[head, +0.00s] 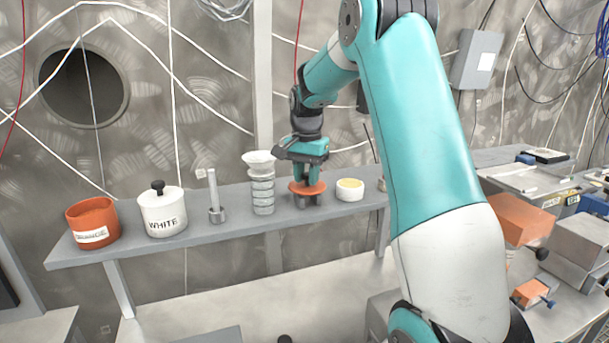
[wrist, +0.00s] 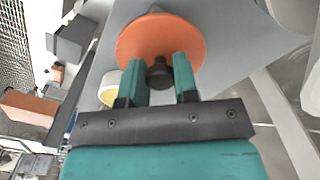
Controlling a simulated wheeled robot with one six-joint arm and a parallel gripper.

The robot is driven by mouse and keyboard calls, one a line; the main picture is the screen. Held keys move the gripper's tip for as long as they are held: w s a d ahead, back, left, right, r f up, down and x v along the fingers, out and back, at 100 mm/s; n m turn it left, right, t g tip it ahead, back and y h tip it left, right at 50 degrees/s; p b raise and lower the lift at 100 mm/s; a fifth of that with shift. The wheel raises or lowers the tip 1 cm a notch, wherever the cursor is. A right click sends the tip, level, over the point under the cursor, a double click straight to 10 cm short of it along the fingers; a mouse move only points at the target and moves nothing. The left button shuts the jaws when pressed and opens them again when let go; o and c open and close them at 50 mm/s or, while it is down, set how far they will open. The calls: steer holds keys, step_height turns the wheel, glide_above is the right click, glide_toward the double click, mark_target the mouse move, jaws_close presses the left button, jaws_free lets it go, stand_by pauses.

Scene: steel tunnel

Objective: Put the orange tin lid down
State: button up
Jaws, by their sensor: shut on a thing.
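The orange tin lid (head: 307,188) is a round disc with a dark knob (wrist: 160,74). My gripper (head: 307,174) points down over the shelf (head: 225,229) and is shut on the knob; the fingers stand on both sides of it in the wrist view (wrist: 160,75). The lid (wrist: 158,38) is at about shelf height, between a pale stacked column and a small white bowl. I cannot tell whether it touches anything below. The orange tin (head: 92,226), with a white label, stands open-topped at the shelf's left end.
The white tin (head: 163,217) has its black-knobbed lid on. A grey metal tool (head: 214,198) stands upright beside it, then the pale column (head: 262,190). The small bowl (head: 350,190) holds something yellow. Orange and grey blocks (head: 521,218) crowd the right. Free shelf lies along the front edge.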

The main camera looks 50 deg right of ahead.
steer(key=shift+f, duration=0.45)
steer(key=o, duration=0.9)
steer(key=shift+r, duration=0.1)
